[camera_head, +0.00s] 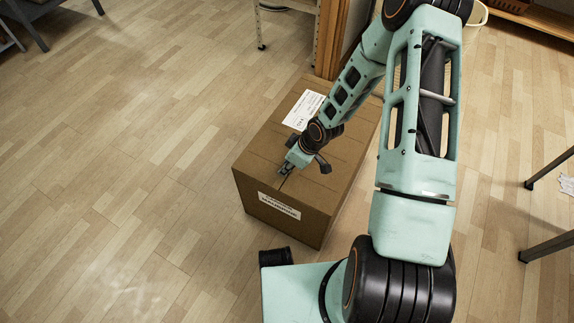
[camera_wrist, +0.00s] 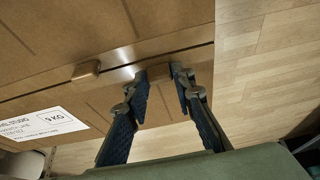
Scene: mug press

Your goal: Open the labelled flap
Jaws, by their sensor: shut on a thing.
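The cardboard box (camera_head: 325,180) stands on the floor, with its top flaps lying about flat. My gripper (camera_head: 285,171) is at the box's near top edge. The fingers partly hide the tab.
A shelf post (camera_head: 328,40) stands close behind the box. Dark table legs (camera_head: 550,170) are at the right. The floor (camera_head: 120,180) left of the box is free.

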